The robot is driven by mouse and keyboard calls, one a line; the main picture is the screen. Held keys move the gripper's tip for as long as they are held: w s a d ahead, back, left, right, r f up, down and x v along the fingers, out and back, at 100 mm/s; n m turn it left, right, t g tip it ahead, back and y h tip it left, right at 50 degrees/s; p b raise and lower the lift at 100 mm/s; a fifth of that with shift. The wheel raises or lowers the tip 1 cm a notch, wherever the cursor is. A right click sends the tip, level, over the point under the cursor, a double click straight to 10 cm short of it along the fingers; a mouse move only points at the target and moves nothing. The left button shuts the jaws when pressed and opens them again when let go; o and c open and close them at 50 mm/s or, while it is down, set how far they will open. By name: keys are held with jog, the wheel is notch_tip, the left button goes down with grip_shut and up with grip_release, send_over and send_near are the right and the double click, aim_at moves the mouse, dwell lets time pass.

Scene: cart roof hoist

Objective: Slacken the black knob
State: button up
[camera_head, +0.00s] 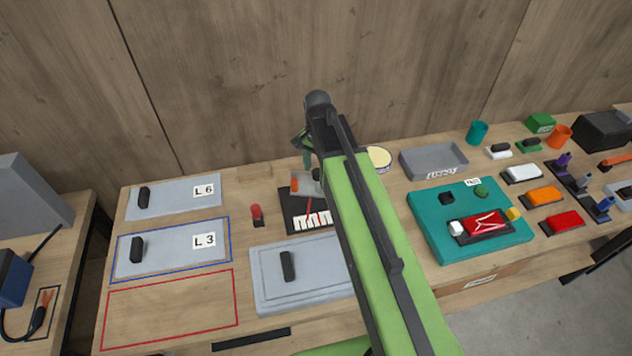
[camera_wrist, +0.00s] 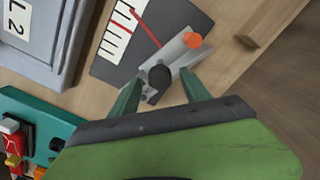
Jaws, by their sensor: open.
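The black knob (camera_wrist: 159,77) sits on a grey metal bracket (camera_wrist: 179,54) with an orange cap (camera_wrist: 192,40) at one end. The bracket lies by a dark plate (camera_wrist: 112,61) with a white scale and a red pointer (camera_wrist: 145,27). My gripper (camera_wrist: 161,80) is open, with one green finger on each side of the knob in the wrist view; whether either finger touches it I cannot tell. In the head view the bracket (camera_head: 307,186) and plate (camera_head: 293,219) show beside my arm, and the knob itself cannot be made out.
A grey panel (camera_head: 268,297) with a black handle lies in front of the plate. A red-topped peg (camera_head: 257,214) stands left of it. A teal box (camera_head: 425,225) with buttons and a grey tray (camera_head: 408,163) are to the right. A wooden wall (camera_head: 250,60) rises behind the table.

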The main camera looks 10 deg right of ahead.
jog(key=shift+f, duration=0.7)
jog(key=shift+r, duration=0.15)
grip_shut()
jog(key=shift+a, duration=0.15)
